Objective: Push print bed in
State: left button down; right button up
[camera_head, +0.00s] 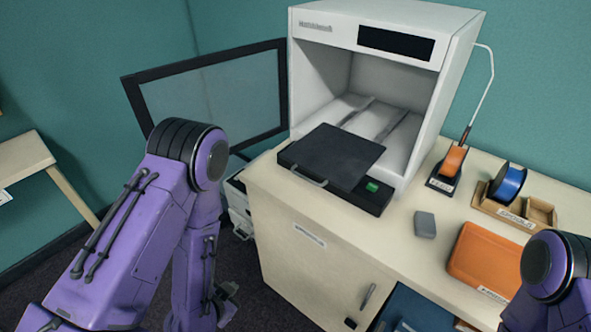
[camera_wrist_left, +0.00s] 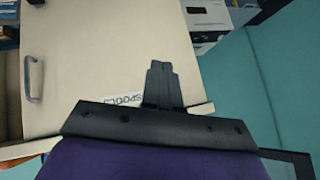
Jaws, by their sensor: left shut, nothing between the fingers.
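The black print bed (camera_head: 332,157) sticks out of the front of the white printer (camera_head: 385,62), with a pale handle (camera_head: 308,177) on its front edge. Its rear part lies in the open chamber. The printer's framed glass door (camera_head: 215,98) is swung open to the left. My left gripper (camera_wrist_left: 160,70) is shut and empty, beside the cabinet front in the left wrist view. In the head view it is low, left of the cabinet and below the bed, apart from it. Of my right arm only a purple link shows at lower right; its gripper is out of view.
The pale cabinet (camera_head: 300,222) carries the printer. On its top right are a soldering iron stand (camera_head: 446,168), a blue spool (camera_head: 507,182) in a wooden tray, a grey block (camera_head: 425,225) and an orange case (camera_head: 487,260). The open door stands above and behind my left arm.

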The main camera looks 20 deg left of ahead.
pick_arm(q)
jog(key=w+d+r+m+t+h+p, duration=0.3)
jog(key=w+r+m, duration=0.2)
jog(key=r+m, duration=0.45)
jog(key=w+d+r+m+t+h+p, duration=0.25)
jog(key=w+r+m, duration=0.4)
jog(key=r, duration=0.65)
pick_arm(e)
notch_tip(320, 180, up, 7)
pick_arm(q)
jog(key=m+b, duration=0.1)
jog(key=b, duration=1.3)
send_near(303, 178)
jog(key=f, duration=0.2)
jog(key=shift+t, duration=0.35)
jog(key=w+p, duration=0.1)
jog(key=w+d, duration=0.1)
jog(key=w, duration=0.1)
jog(key=w+p, duration=0.1)
jog(key=w, duration=0.1)
jog(key=shift+w+d+r+p, duration=0.1)
jog(key=shift+w+d+p, duration=0.05)
jog(key=shift+d+p, duration=0.25)
jog(key=shift+w+d, duration=0.15)
jog(key=shift+w, duration=0.25)
pick_arm(e)
notch_tip(303, 178, down, 11)
jog(key=shift+s+r, duration=0.15)
jog(key=shift+r, duration=0.05)
